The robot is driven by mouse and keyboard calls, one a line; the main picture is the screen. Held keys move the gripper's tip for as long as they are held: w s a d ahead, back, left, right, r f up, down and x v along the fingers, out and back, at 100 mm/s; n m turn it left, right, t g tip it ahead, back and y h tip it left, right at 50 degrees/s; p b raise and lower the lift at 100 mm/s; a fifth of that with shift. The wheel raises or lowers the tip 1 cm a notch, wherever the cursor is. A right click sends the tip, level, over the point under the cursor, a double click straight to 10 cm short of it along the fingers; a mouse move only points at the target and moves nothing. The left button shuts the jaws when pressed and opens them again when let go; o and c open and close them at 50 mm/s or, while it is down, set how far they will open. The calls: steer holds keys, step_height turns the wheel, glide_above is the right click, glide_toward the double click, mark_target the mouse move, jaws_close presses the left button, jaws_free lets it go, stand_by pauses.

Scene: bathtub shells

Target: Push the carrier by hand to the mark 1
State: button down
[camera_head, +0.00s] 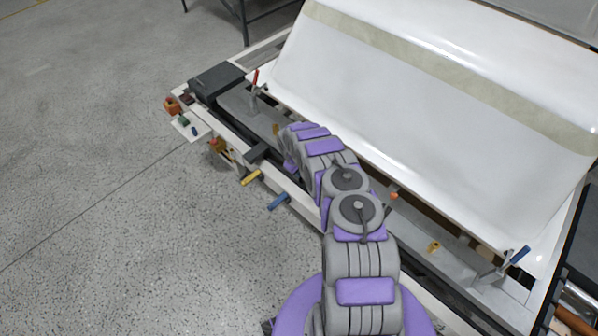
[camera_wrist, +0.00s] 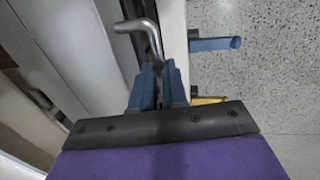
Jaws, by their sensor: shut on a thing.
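The carrier appears to be the grey flat frame (camera_head: 408,228) under the large white shell (camera_head: 400,75), on a long white-edged track. In the wrist view, my gripper (camera_wrist: 160,72) has its two blue fingers closed around a bent metal bar (camera_wrist: 139,27). The bar's bent end sticks out beyond the fingertips. In the head view my arm reaches over the track's near side and hides the fingers and the bar. I cannot make out mark 1 in either view.
A yellow handle (camera_head: 251,178) and a blue handle (camera_head: 278,201) stick out from the track's near side. A red-tipped clamp (camera_head: 254,84) and a blue-tipped clamp (camera_head: 513,259) stand at the shell's lower corners. A dark box (camera_head: 216,82) is at the track's far end. Open speckled floor (camera_head: 90,200) lies left.

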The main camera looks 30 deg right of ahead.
steer(key=shift+s, duration=0.15)
steer(key=shift+s+d, duration=0.1)
steer(key=shift+s+d+f+p, duration=0.1)
steer(key=shift+s+p, duration=0.05)
steer(key=shift+s, duration=0.2)
steer(key=shift+s+d+f+p, duration=0.1)
steer(key=shift+s+p, duration=0.05)
steer(key=shift+s, duration=0.2)
steer(key=shift+r, duration=0.15)
steer(key=c, duration=1.6)
jaws_free()
steer(key=shift+o, duration=1.3)
steer(key=shift+w, duration=0.2)
steer(key=shift+o, duration=0.9)
